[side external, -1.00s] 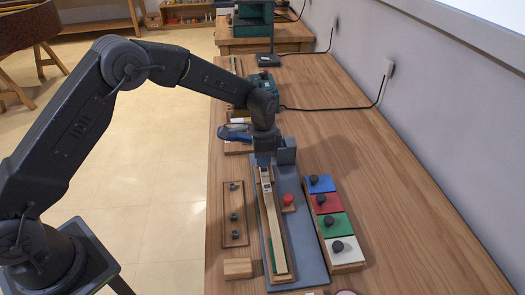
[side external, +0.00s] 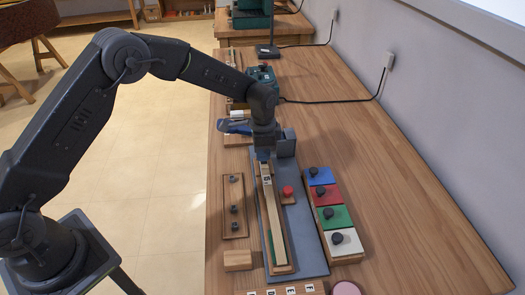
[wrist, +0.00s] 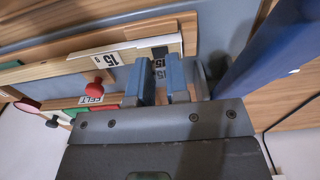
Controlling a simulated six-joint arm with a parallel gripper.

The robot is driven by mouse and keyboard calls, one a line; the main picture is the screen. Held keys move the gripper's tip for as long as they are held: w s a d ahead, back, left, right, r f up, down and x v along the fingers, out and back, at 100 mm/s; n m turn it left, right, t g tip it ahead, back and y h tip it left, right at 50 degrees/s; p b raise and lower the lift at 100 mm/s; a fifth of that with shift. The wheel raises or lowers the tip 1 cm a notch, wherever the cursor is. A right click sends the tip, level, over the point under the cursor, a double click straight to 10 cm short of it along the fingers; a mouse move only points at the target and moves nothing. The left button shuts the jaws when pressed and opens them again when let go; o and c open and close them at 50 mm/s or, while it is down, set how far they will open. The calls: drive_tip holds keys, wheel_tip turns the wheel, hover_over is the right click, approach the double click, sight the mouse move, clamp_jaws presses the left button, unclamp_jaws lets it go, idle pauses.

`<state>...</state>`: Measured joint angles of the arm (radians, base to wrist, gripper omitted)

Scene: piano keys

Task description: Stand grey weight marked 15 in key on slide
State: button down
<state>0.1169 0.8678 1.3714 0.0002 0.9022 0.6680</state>
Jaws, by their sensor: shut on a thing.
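My gripper (side external: 263,158) points down at the far end of the long pale wooden key (side external: 275,222). The weight is hidden in the side view. The key (wrist: 130,53) carries a white "15 g" label, and a dark spot near its end lies right at the fingertips. I cannot tell whether the weight is inside the key or just above it. The key lies on the slide, a narrow wooden base on a grey board (side external: 310,250).
A red knob (side external: 287,191) stands right of the key. A wooden rack (side external: 235,218) with dark pegs and a wooden block (side external: 238,260) lie left. A blue tool (side external: 234,127) lies behind. The table's right is clear.

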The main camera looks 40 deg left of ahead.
drive_tip(key=shift+f, duration=1)
idle(1.5)
drive_tip(key=c, duration=1)
unclamp_jaws()
drive_tip(key=shift+c, duration=0.2)
drive_tip(key=shift+o, duration=0.4)
drive_tip(key=o, duration=0.3)
drive_tip(key=shift+o, duration=0.2)
drive_tip(key=shift+r, duration=0.1)
drive_tip(key=shift+r, duration=3.45)
